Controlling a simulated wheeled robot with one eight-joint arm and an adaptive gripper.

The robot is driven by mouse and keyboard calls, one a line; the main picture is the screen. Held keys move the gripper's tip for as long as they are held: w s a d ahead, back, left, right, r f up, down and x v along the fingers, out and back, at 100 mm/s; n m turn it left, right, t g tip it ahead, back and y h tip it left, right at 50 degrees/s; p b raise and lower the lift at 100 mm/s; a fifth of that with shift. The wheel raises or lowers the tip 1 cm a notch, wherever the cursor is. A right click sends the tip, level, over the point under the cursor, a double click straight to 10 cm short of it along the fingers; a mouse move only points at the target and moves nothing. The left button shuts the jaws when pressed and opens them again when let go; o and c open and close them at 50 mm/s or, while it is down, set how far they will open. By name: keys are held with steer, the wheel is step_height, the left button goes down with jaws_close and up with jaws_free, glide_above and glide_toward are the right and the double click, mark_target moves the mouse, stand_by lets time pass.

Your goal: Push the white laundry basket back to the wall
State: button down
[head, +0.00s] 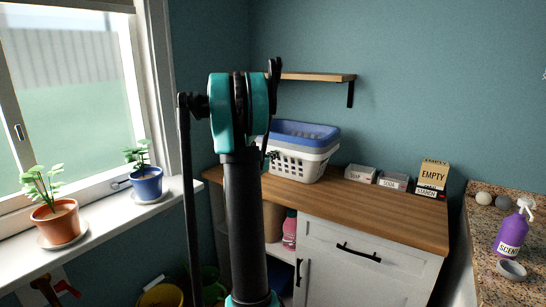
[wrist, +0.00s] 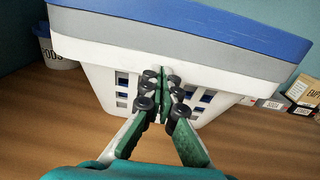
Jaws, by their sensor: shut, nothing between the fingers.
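The white laundry basket (head: 293,166) with slotted sides stands on the wooden counter (head: 388,208), near the back wall. A blue basket (head: 304,130) and a grey one are stacked in it. My arm hides the left part of the stack in the head view. In the wrist view the white basket (wrist: 92,52) fills the upper middle, with the grey and blue rims above it. My gripper (wrist: 162,76) is shut and empty, its fingertips at the basket's slotted front side. I cannot tell whether they touch it.
A wall shelf (head: 318,77) hangs above the basket. A white canister (wrist: 60,50) stands left of the basket. The counter's front right is clear. Potted plants (head: 60,220) line the windowsill.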

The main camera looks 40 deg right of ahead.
steer(key=x, duration=0.7)
steer(key=shift+w+d, duration=0.1)
steer(key=shift+d, duration=0.1)
steer(key=shift+a, duration=0.2)
steer(key=v, duration=1.3)
steer(key=shift+s+a, duration=0.25)
steer(key=shift+a, duration=0.05)
steer(key=s+a+f+m+g+y, duration=0.1)
steer(key=s+a+f+m+y, duration=0.4)
steer(key=a, duration=0.8)
steer(key=s+a+f+m+g+y, duration=0.1)
steer(key=s+a+f+m+y, duration=0.5)
steer(key=s+a+f+m, duration=0.4)
steer(key=s+a+f+m+y, duration=0.5)
steer(key=s+a, duration=0.6)
steer(key=a, duration=0.5)
step_height(320, 180, down, 3)
steer(key=m, duration=0.2)
steer(key=shift+m+g+y, duration=0.3)
steer(key=shift+g, duration=0.1)
